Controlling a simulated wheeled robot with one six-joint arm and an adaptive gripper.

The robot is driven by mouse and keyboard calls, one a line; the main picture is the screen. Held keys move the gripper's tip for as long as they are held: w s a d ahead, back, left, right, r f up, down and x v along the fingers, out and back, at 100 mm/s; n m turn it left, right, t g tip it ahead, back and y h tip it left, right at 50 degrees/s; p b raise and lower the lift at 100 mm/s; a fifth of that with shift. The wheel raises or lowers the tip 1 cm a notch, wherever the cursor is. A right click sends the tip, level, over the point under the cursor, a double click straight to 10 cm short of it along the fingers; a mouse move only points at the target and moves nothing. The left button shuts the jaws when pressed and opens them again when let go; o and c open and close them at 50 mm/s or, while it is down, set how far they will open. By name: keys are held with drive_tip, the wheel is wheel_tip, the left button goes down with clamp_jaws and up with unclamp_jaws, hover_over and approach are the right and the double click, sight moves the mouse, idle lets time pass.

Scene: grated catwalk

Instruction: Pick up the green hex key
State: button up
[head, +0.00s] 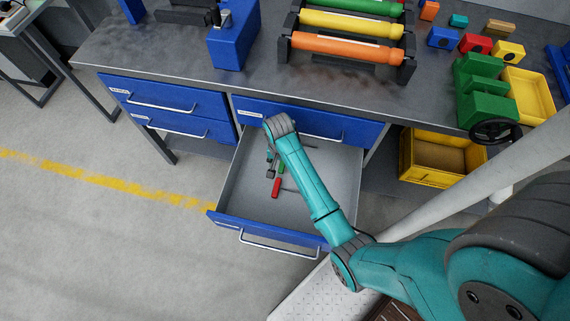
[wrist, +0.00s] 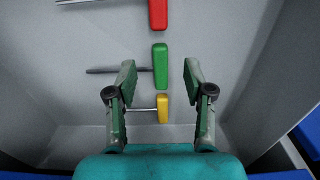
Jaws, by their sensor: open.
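The green hex key (wrist: 160,58) lies in the open drawer (head: 233,190). It has a green block handle and a dark shaft pointing left in the wrist view. Its handle also shows in the head view (head: 281,169), partly covered by my arm. My gripper (wrist: 159,68) is open above the drawer floor, with one finger on each side of the green handle in the picture. The left finger covers part of the shaft. I see no contact, and the height gap is hard to tell. In the head view my gripper is mostly hidden by my arm.
A red-handled tool (wrist: 158,14) and a yellow-handled tool (wrist: 163,109) lie in line with the green one, the yellow between the finger bases in the picture. Drawer walls stand on both sides. The workbench top (head: 170,55) overhangs behind. A yellow crate (head: 462,180) sits under the bench.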

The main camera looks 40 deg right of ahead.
sight(280, 172)
wheel_tip(280, 172, down, 6)
drive_tip(key=shift+f, duration=0.1)
idle(0.4)
clamp_jaws()
